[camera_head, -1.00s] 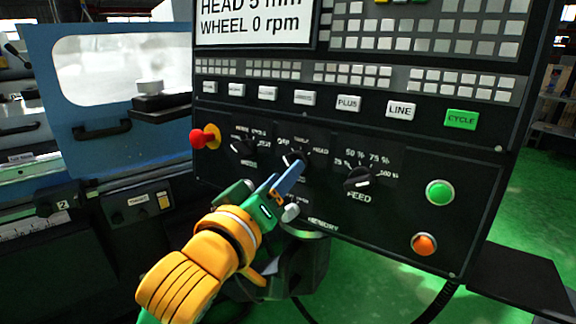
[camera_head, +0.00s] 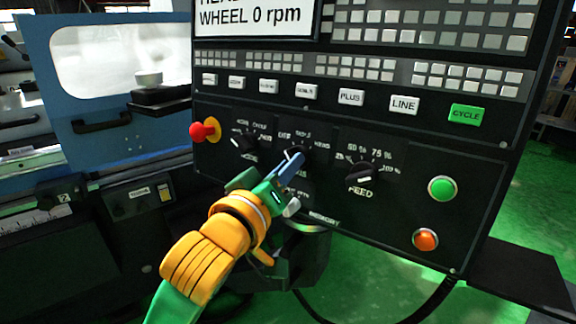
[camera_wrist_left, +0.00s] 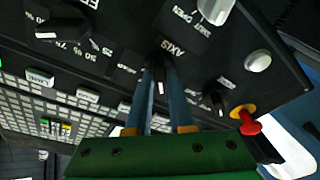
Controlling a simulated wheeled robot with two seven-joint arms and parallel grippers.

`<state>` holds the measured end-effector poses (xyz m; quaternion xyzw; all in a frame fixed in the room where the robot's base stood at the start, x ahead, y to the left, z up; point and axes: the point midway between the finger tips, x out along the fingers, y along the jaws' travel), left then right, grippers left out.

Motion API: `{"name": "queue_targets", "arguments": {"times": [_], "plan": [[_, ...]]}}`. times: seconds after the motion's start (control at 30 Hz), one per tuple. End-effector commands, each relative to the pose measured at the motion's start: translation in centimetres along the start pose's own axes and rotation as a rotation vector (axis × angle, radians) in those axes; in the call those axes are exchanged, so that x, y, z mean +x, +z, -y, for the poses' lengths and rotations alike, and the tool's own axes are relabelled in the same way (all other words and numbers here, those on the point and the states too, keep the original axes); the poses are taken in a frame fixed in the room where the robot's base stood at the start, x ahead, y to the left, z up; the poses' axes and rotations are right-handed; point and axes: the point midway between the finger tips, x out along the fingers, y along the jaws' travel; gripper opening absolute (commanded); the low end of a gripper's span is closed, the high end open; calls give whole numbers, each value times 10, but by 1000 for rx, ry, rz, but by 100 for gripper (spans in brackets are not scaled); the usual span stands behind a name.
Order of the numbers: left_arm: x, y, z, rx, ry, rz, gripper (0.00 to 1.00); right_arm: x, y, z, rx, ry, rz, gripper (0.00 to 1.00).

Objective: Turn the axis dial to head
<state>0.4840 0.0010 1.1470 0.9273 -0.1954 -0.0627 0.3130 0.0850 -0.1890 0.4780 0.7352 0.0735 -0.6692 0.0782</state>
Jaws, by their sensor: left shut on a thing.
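The axis dial (camera_head: 298,151) is a black knob in the middle of the control panel's lower section, with small position labels around its top. My left gripper (camera_head: 292,166) reaches it from below left, its blue fingers over the knob. In the left wrist view the two fingers (camera_wrist_left: 161,88) run up to the dark axis dial (camera_wrist_left: 161,70), with the AXIS label beyond it. The gripper is shut on the dial, and the fingers hide part of it. I cannot tell surely which label its pointer faces. My right gripper is not in view.
The mode dial (camera_head: 244,139) sits left of the axis dial and the feed dial (camera_head: 362,175) to its right. A red emergency knob (camera_head: 203,131) juts out at the left. Green (camera_head: 441,188) and orange (camera_head: 425,239) buttons are at the right.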

Motion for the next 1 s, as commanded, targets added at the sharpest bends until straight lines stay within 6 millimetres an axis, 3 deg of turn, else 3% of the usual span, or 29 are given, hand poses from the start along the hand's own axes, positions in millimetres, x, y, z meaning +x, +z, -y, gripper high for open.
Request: {"name": "queue_targets", "arguments": {"times": [0.27,1.0], "plan": [[0,-2,0,171,39,0,0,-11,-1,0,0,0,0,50],[1,-7,4,857,199,0,0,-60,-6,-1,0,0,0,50]]}}
